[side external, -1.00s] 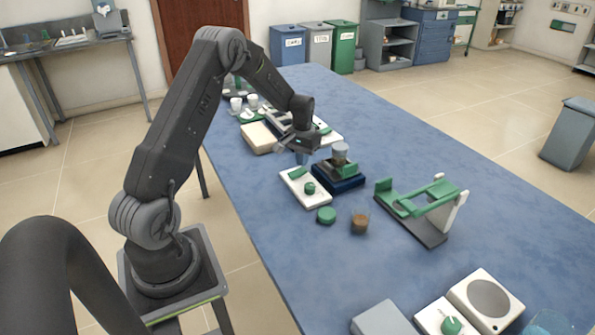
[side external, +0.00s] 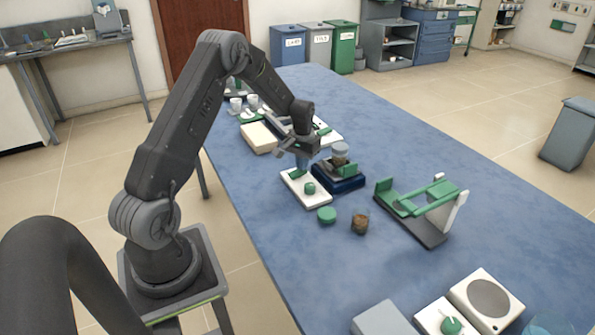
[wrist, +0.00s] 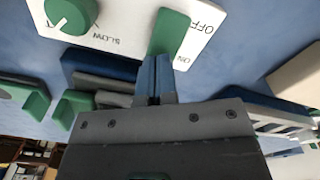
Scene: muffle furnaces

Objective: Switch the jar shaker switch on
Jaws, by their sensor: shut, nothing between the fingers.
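The jar shaker's white control panel (side external: 313,200) lies on the blue table, left of the dark blue shaker base (side external: 343,184) that carries a jar (side external: 340,151). In the wrist view the panel (wrist: 122,22) shows a green round knob (wrist: 72,14) marked SLOW and a green switch lever (wrist: 173,30) beside the words OFF and ON. My gripper (side external: 299,174) is shut and empty, low over the switch end of the panel. Its blue fingertips (wrist: 157,62) are at the lever's ON-side end; I cannot tell whether they touch it. In the side view they partly hide the switch.
A green lid (side external: 326,215) and a small brown-filled jar (side external: 360,223) stand in front of the panel. A green and white rack (side external: 425,207) stands to the right. A cream box (side external: 259,138) and other equipment lie behind my gripper.

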